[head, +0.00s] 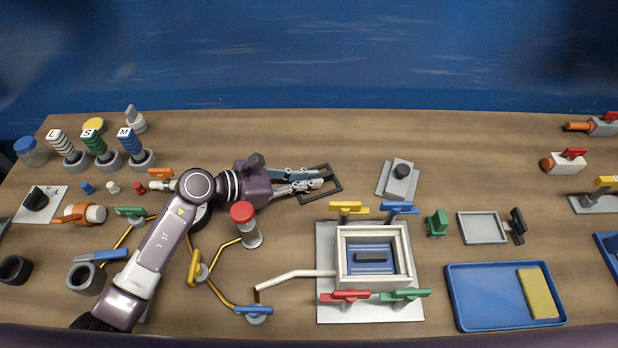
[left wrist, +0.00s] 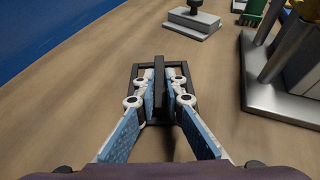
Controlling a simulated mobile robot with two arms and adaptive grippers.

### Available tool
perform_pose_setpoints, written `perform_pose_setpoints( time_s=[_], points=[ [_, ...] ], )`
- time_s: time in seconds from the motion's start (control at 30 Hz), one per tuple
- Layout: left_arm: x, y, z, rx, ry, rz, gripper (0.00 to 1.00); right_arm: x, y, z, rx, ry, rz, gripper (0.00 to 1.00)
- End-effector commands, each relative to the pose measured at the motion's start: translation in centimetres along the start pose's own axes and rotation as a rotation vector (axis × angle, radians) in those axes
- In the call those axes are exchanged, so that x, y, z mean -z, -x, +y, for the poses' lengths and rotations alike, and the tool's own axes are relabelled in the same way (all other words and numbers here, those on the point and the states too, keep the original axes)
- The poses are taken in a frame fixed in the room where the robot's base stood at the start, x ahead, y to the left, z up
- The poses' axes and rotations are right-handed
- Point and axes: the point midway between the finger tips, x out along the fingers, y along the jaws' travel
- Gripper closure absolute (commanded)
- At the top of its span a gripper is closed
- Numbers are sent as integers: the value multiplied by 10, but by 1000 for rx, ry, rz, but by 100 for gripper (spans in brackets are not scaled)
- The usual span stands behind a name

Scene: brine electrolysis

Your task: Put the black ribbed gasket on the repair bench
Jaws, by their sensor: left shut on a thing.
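The black gasket (head: 336,178) is a flat rectangular frame at the back middle of the table, right of my left arm. My left gripper (head: 318,181) is shut on one bar of it. In the left wrist view the gasket's dark bar (left wrist: 158,66) runs between the blue-padded fingers (left wrist: 159,84), with the frame's outline around the tips. I cannot tell whether the gasket touches the table or hangs just above it. Ribs are too small to make out. Nothing in view is clearly marked as the repair bench. My right gripper is not in view.
A grey block with a black knob (head: 402,171) stands right of the gasket. A white-framed cell (head: 344,232) with coloured clamps stands in front. A grey tray (head: 502,239) and a blue tray (head: 470,318) with a yellow sponge (head: 538,294) lie farther right.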

Motion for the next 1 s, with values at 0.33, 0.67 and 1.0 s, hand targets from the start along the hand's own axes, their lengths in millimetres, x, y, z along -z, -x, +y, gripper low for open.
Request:
perform_pose_setpoints(
  time_s=[0.33, 0.67, 1.0],
  points=[
    [0, 0, 0, 0, 0, 0, 73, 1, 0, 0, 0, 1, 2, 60],
    [1, 21, 1, -3, -1, 2, 73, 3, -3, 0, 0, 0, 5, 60],
    [1, 92, 0, -1, -2, 4, 73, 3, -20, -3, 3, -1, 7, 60]
  ],
)
